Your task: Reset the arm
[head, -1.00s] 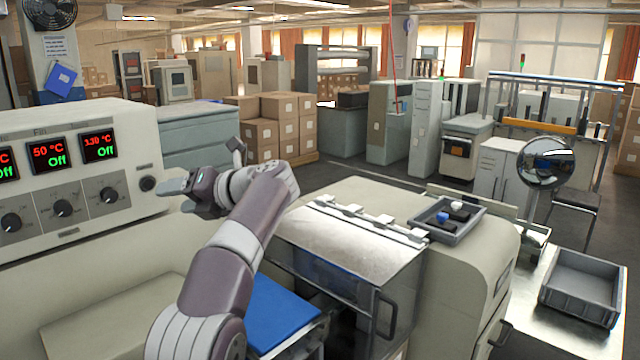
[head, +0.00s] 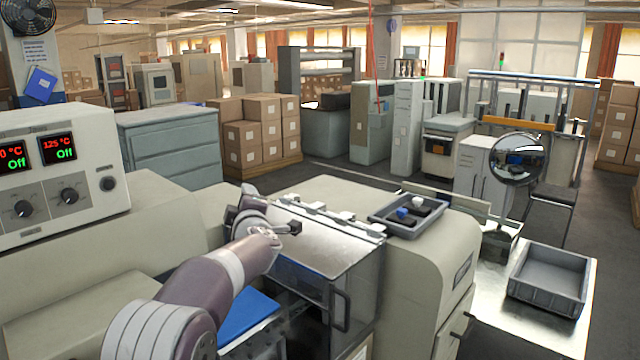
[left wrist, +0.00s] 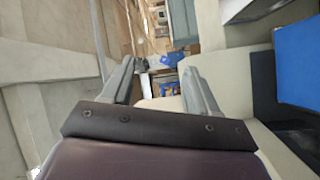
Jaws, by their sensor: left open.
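My left arm reaches in from the bottom of the head view, in front of the wrapper's clear-lidded housing (head: 325,245). Its wrist end (head: 250,215) is beside the lid's left end, and its fingers are hard to make out there. In the left wrist view my left gripper (left wrist: 158,82) has its two grey fingers spread apart with nothing between them. The control panel (head: 55,175) stands at the left, apart from the arm. Its rightmost display (head: 58,149) reads 125 °C and Off in the head view. My right gripper is not in view.
A grey tray (head: 380,222) with small blue, white and dark items sits on the machine top. An empty grey bin (head: 550,278) stands on the right table. A round mirror (head: 518,158) stands behind it. A blue surface (head: 245,318) lies below the arm.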

